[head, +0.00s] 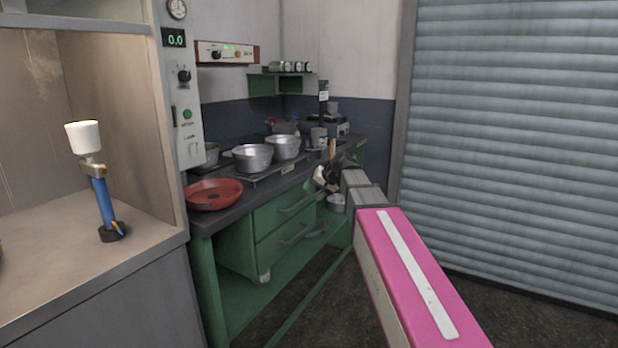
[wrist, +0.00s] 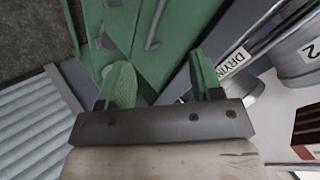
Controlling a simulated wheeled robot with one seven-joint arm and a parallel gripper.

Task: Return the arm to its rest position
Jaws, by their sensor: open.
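My gripper (wrist: 162,80) shows in the wrist view with its two green fingers spread apart. Nothing is between the fingers. In the head view my pink and grey arm (head: 408,270) reaches forward from the lower right. Its far end is beside the front edge of the green bench (head: 262,238), where the gripper (head: 322,178) is small and partly hidden. In the wrist view the green drawer fronts (wrist: 150,30) lie beyond the fingers.
A red pan (head: 214,195) and two metal pans (head: 252,158) (head: 283,147) stand on the dark benchtop. A "DRYING" label (wrist: 234,62) shows at right in the wrist view. A ribbed shutter (head: 510,140) closes the right side.

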